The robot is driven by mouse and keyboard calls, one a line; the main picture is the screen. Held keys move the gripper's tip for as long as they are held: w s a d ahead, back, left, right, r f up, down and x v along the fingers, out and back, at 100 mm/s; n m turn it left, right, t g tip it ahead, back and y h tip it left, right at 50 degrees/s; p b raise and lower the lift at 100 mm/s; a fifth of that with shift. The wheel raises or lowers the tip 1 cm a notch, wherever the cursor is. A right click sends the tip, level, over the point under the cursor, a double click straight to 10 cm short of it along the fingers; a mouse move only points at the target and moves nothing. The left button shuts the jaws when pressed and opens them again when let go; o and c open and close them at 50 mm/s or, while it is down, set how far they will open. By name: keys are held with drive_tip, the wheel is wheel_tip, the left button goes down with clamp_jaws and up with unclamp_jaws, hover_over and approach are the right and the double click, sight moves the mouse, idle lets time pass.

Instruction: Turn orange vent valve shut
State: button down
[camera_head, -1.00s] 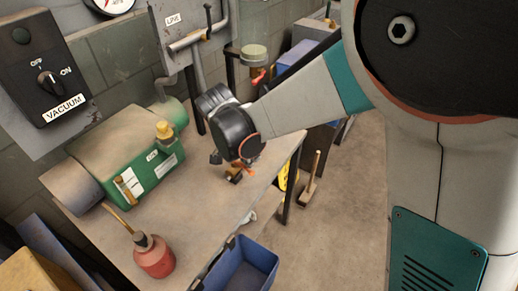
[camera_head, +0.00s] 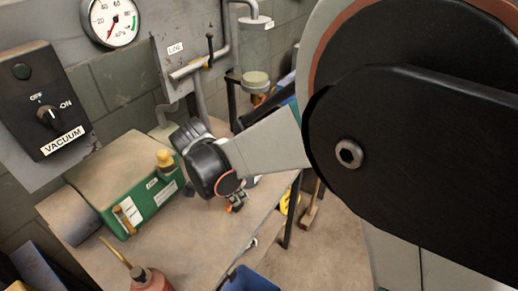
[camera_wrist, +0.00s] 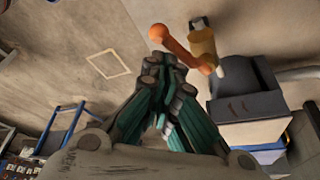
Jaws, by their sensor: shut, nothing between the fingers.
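In the wrist view, the orange valve lever (camera_wrist: 180,47) has a round knob at its left end. Its right end meets a brass-coloured body (camera_wrist: 203,46). My gripper (camera_wrist: 165,66) is shut and empty, its dark fingertips drawn together just below and left of the lever in the picture. I cannot tell whether they touch it. In the head view, my dark wrist (camera_head: 211,170) is over the right part of the bench, and the fingertips cannot be made out. Small orange parts show just below the wrist there; I cannot tell whether they belong to the valve.
The bench (camera_head: 185,240) carries a green pump (camera_head: 150,200) and a red oil can (camera_head: 150,280). A vacuum switch box (camera_head: 45,105) and a gauge (camera_head: 112,20) are on the wall. Pipes (camera_head: 187,70) stand behind my wrist. A blue bin (camera_head: 250,280) is at the front.

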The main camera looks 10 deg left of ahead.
drive_tip(key=shift+s+a, duration=0.25)
drive_tip(key=shift+a, duration=0.9)
